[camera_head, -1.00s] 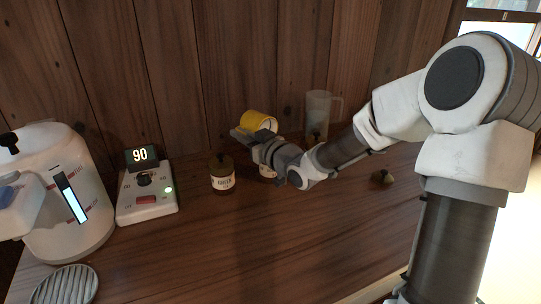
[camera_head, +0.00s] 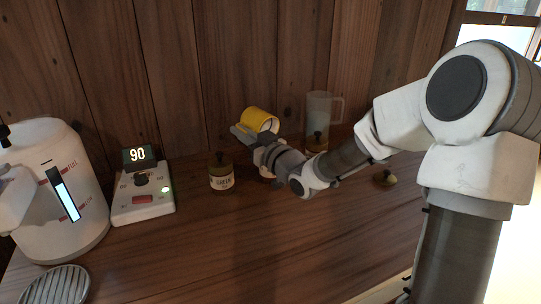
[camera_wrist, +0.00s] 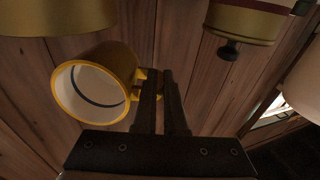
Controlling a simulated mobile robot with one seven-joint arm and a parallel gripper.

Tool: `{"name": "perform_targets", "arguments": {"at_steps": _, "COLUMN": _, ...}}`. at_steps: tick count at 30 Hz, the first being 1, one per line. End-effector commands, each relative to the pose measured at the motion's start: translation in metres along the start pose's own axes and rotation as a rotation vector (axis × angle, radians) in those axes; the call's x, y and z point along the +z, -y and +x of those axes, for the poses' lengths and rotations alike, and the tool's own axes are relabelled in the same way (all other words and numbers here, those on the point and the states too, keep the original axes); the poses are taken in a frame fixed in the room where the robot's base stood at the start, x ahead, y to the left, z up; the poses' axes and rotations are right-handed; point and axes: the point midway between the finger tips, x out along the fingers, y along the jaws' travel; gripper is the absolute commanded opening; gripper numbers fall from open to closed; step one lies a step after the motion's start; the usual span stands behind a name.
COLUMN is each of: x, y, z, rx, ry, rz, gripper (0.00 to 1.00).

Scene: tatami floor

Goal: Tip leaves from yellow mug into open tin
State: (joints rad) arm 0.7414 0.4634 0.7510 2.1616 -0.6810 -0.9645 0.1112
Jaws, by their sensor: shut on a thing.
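The yellow mug (camera_head: 258,120) is held in the air, tipped well over, its mouth toward the right in the head view. My gripper (camera_head: 240,133) is shut on its handle. In the wrist view the mug (camera_wrist: 128,62) shows a white inside with a dark curved band; I cannot tell whether this is leaves or shadow. My fingers (camera_wrist: 161,85) close on the handle there. A tin (camera_head: 266,174) stands below my gripper, mostly hidden by it; its top is not visible. A loose knobbed lid (camera_head: 386,179) lies on the counter to the right.
A lidded tin labelled GREEN (camera_head: 221,178) stands left of my gripper. Another knobbed tin (camera_head: 317,142) stands behind my arm, before a clear pitcher (camera_head: 323,105). A white kettle (camera_head: 55,190), a control box reading 90 (camera_head: 145,195) and a round grate (camera_head: 55,287) are at left. The front counter is clear.

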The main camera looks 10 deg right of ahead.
Motion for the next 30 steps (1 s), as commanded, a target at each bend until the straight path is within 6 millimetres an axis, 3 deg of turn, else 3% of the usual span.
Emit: {"name": "perform_targets", "arguments": {"at_steps": 30, "x": -0.0035, "y": 0.0001, "z": -0.0049, "rx": 0.0, "ry": -0.139, "rz": -0.001, "gripper": 0.0}}
